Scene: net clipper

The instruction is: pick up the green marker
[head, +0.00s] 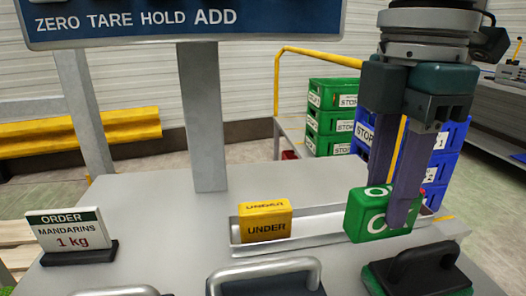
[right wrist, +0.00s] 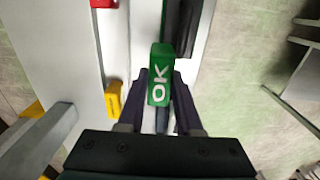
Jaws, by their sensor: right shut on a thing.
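The green marker (head: 368,222) is a green block with "OK" in white letters. My right gripper (head: 390,208) comes down from above and is shut on it, one finger on each side. In the right wrist view the green marker (right wrist: 160,75) sits between the two fingers. The marker overlaps the front wall of a shallow metal tray (head: 325,225) on the table. I cannot tell whether its underside touches anything. My left gripper is not in view.
A yellow "UNDER" block (head: 265,226) stands in the tray's left part. A red piece (head: 423,191) shows partly behind my right finger. A black-handled item (head: 412,268) stands close in front. An order sign (head: 68,232) stands left; a grey post (head: 203,120) rises behind.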

